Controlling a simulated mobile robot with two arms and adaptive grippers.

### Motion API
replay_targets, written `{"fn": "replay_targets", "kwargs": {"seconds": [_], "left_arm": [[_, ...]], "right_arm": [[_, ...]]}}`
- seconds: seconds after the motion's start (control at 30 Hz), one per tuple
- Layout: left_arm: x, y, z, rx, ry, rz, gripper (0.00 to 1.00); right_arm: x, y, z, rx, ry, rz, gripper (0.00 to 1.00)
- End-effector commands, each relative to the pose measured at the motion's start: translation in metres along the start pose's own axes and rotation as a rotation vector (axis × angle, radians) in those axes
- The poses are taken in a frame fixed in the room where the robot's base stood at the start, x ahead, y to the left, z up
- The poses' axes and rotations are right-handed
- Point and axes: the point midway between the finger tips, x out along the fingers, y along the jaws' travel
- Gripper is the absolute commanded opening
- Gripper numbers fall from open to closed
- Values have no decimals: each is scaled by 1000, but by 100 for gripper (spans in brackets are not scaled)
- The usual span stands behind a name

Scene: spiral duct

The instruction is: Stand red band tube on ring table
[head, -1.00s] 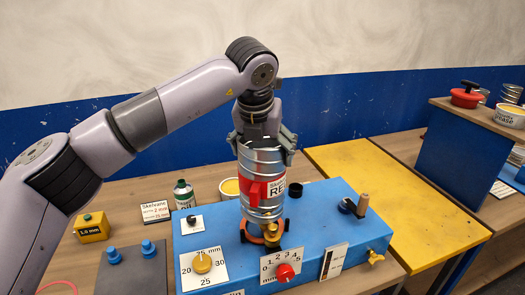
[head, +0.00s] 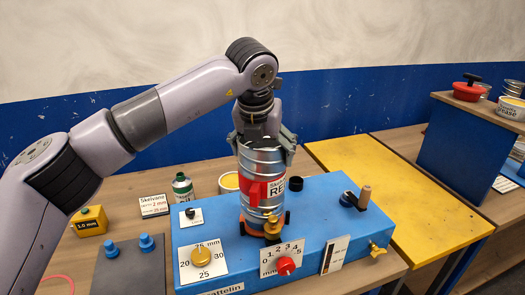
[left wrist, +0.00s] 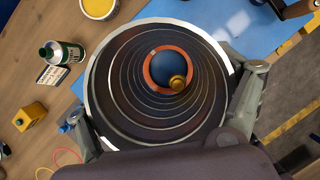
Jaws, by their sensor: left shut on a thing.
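The red band tube (head: 262,160) is a ribbed silver metal tube with a red band and a white label. My left gripper (head: 265,143) is shut on its upper end and holds it upright over the blue machine. The tube's lower end is at the orange ring table (head: 249,229), which it mostly hides; I cannot tell whether they touch. In the left wrist view I look down the open tube (left wrist: 112,65). The orange ring (left wrist: 152,72) shows at its bottom, off-centre, with a brass knob overlapping it. My right gripper is out of view.
The blue machine (head: 215,262) carries a brass dial (head: 201,257), a red knob (head: 285,265) and a wooden-handled part (head: 364,197). A green bottle (head: 182,188) and yellow block (head: 90,221) stand left. A yellow bench top (head: 370,180) on the right is clear.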

Motion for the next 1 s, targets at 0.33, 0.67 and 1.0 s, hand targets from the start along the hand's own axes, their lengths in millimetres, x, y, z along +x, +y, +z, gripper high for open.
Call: {"fn": "replay_targets", "kwargs": {"seconds": [0.33, 0.67, 1.0], "left_arm": [[8, 0, -3, 0, -2, -1, 28], [16, 0, -6, 0, -2, -1, 28], [24, 0, -10, 0, -2, -1, 28]], "right_arm": [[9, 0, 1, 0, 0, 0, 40], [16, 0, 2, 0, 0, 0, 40], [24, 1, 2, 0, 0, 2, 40]]}}
